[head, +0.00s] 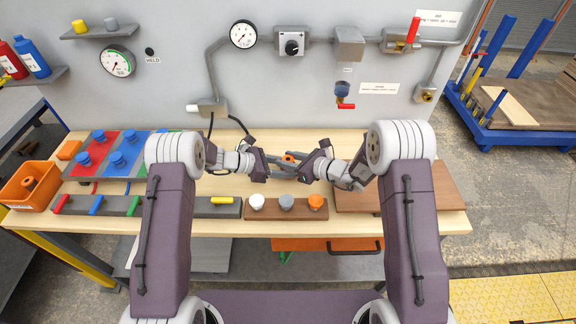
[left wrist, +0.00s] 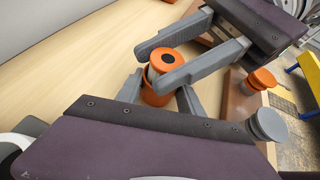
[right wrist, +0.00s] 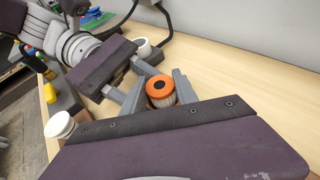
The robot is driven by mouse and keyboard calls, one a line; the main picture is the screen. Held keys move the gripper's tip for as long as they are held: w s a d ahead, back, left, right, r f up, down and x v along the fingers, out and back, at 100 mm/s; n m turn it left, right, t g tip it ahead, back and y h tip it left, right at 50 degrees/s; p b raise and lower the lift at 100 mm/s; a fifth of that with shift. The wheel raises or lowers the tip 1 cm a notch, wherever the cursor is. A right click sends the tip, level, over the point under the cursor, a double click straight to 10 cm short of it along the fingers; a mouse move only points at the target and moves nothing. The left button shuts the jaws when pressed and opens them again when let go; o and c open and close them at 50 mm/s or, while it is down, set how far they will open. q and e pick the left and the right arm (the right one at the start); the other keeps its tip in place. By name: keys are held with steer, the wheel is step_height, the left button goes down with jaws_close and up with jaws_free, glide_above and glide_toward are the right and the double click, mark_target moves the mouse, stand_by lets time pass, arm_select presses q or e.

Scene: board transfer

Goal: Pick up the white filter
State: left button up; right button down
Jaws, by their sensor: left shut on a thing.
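A filter with orange caps and a whitish pleated side (right wrist: 160,92) is held above the table between my two grippers. Its orange top with a dark centre also shows in the left wrist view (left wrist: 165,60) and the head view (head: 289,157). My left gripper (left wrist: 160,88) is shut on it. My right gripper (right wrist: 160,80) has one finger on each side of it; whether they press on it I cannot tell. A white round-topped piece (head: 257,201) stands in the brown rack (head: 287,215) at the table's front, beside a grey one (head: 286,201) and an orange one (head: 315,202).
An orange bin (head: 14,194) with an orange-capped part stands at the table's left end, beside a board with red and blue panels (head: 110,166). A brown board (head: 440,190) lies at the right. The wall behind carries gauges and pipes. The wooden tabletop behind the grippers is mostly clear.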

mark_target(288, 159)
step_height(288, 159, up, 10)
steer(key=shift+r, duration=0.1)
stand_by(0.4)
arm_select(q)
steer(key=o, duration=1.1)
steer(key=shift+c, duration=0.2)
steer(key=v, duration=1.2)
